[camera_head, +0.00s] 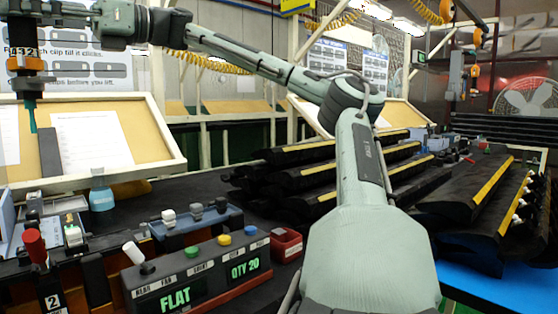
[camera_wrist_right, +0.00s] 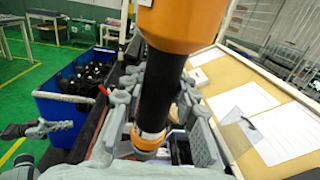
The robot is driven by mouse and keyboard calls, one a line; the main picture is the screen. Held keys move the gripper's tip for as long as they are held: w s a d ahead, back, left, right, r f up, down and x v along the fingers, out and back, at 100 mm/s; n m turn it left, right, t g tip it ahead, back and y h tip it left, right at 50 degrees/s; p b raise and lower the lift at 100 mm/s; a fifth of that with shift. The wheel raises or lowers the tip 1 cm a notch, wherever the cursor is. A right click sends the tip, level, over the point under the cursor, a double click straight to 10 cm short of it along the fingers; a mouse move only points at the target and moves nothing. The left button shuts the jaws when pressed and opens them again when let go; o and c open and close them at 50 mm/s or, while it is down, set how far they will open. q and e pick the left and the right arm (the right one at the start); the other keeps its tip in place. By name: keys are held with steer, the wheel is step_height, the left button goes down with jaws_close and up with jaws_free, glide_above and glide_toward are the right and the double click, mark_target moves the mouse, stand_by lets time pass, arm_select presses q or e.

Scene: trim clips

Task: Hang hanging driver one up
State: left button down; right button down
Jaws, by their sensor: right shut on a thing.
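The driver (camera_head: 25,66), dark with an orange band and a teal bit pointing down, is upright at the upper left of the head view. My right gripper (camera_head: 48,20) is shut on it and holds it above the tilted board. In the right wrist view the driver's orange and black body (camera_wrist_right: 158,85) stands between the gripper's two grey fingers. The top of the driver is cut off in both views. A grey gripper-like part (camera_wrist_right: 45,129), apparently my left gripper, shows at the left of the wrist view; its jaws are unclear.
A tilted cork board (camera_head: 135,135) with papers stands below the driver. A control box (camera_head: 200,275) reading FLAT and QTY 20 and a blue bottle (camera_head: 101,192) stand on the bench. Black trim parts (camera_head: 330,175) are stacked behind my arm. A blue bin (camera_wrist_right: 65,110) stands on the floor.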

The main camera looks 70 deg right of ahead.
steer(key=shift+w+a, duration=0.35)
steer(key=shift+w, duration=0.05)
steer(key=shift+s+d+r, duration=0.1)
steer(key=shift+r, duration=0.95)
steer(key=c, duration=1.1)
jaws_free()
steer(key=shift+o, duration=1.2)
steer(key=shift+f, duration=0.15)
steer(key=o, duration=0.7)
steer(key=shift+o, duration=0.2)
